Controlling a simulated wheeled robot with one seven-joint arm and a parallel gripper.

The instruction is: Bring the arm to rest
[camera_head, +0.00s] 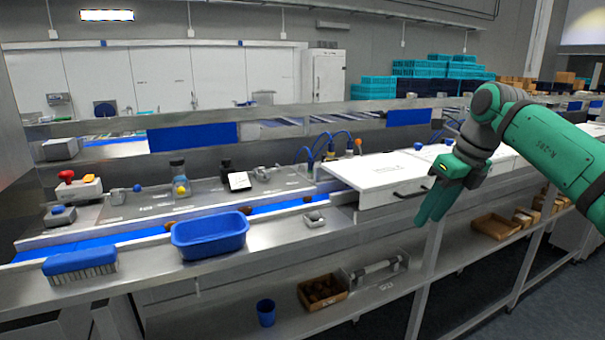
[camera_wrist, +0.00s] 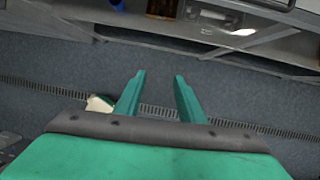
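My gripper (camera_head: 436,202) is at the end of my green arm, on the right of the head view. It points down in front of the bench edge, with the white drawer unit behind it. In the wrist view the two green fingers (camera_wrist: 160,88) stand apart with nothing between them, so the gripper is open and empty. Below them is the grey floor (camera_wrist: 230,98) with a drain grate (camera_wrist: 158,112).
The steel bench (camera_head: 290,232) holds a blue tub (camera_head: 210,235), a brush (camera_head: 80,266) and a blue belt (camera_head: 275,206) with several dates. The white drawer unit (camera_head: 385,172) is close behind my gripper. A lower shelf holds a brown crate (camera_head: 322,292) and a blue cup (camera_head: 266,312).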

